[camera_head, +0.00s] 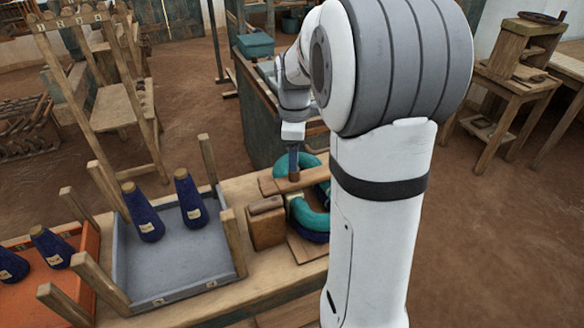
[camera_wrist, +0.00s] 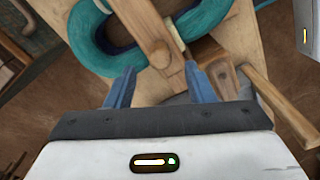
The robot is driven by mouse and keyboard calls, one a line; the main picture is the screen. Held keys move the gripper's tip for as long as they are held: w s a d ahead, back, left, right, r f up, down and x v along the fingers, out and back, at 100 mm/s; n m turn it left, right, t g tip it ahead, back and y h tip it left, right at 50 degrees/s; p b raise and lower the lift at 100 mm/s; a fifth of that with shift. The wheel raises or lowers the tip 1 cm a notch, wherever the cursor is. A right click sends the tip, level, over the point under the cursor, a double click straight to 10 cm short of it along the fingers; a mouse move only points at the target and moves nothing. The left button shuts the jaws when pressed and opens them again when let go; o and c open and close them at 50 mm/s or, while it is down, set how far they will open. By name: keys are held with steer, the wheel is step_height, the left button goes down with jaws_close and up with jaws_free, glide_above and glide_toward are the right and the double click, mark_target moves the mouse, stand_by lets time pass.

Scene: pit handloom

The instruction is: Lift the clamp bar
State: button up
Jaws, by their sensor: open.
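The clamp bar is a wooden bar (camera_head: 312,179) lying across a teal yarn hank (camera_head: 314,217) on the bench in the head view. In the wrist view the clamp bar (camera_wrist: 144,28) runs from the top edge down toward my fingers, over the teal hank (camera_wrist: 92,40). My gripper (camera_head: 294,166) points down at the bar's near part. In the wrist view my gripper (camera_wrist: 160,72) is open, with one blue finger on either side of the bar's end. I cannot tell whether the fingers touch it. My arm hides part of the hank and board.
A wooden block (camera_head: 267,225) stands close left of the hank. A grey tray (camera_head: 176,262) with dark blue yarn cones (camera_head: 191,199) and corner posts is further left, beside an orange tray (camera_head: 84,290). A wooden-handled tool (camera_wrist: 275,100) lies right of my fingers in the wrist view.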

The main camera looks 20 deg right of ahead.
mark_target(304, 177)
step_height(304, 177, down, 5)
steer(key=shift+f, duration=0.2)
jaws_close()
stand_by(0.6)
